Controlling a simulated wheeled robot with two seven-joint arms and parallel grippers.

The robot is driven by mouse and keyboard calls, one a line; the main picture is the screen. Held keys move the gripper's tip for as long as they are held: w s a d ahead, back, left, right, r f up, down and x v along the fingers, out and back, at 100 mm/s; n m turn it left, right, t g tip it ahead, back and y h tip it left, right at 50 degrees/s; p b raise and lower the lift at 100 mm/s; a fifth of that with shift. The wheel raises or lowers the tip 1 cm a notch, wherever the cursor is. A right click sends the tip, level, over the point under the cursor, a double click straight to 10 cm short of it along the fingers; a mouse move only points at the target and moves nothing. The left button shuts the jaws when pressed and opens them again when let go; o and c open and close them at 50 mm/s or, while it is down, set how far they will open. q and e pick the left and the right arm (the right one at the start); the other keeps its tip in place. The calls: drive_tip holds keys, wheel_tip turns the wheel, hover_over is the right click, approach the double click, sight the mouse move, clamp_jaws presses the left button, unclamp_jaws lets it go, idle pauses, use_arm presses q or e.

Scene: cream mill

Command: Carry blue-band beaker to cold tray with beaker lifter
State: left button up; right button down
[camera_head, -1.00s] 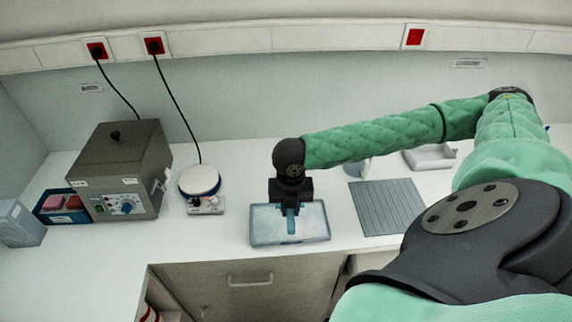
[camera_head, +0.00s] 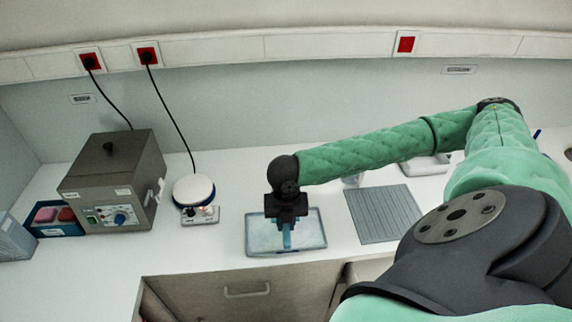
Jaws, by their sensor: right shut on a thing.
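My right gripper (camera_head: 287,222) points down over a pale blue-grey tray (camera_head: 313,239), which looks like the cold tray, on the bench. It is shut on a narrow blue piece (camera_head: 287,238), seemingly the beaker lifter, which hangs below the jaws against the tray. Whether that piece touches the tray cannot be told. I cannot make out the blue-band beaker; the gripper hides part of the tray. A pale vessel (camera_head: 353,180) shows partly behind my right forearm, with no band visible. My left gripper is out of view.
A grey ribbed mat (camera_head: 385,214) lies right of the tray. A white dish (camera_head: 427,166) stands behind the arm. Left are a round-topped hotplate (camera_head: 194,189), a grey box-shaped bath (camera_head: 113,187) and a blue rack (camera_head: 57,228). The bench front edge runs just before the tray.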

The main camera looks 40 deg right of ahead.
drive_tip(key=shift+f, duration=0.95)
drive_tip(key=shift+f+b, duration=0.5)
drive_tip(key=shift+f, duration=1.4)
idle(1.1)
drive_tip(key=shift+f+p, duration=0.3)
drive_tip(key=shift+f, duration=0.05)
idle(0.4)
drive_tip(key=shift+p, duration=0.45)
drive_tip(key=shift+s+a, duration=0.85)
drive_tip(key=shift+s, duration=0.2)
idle(1.8)
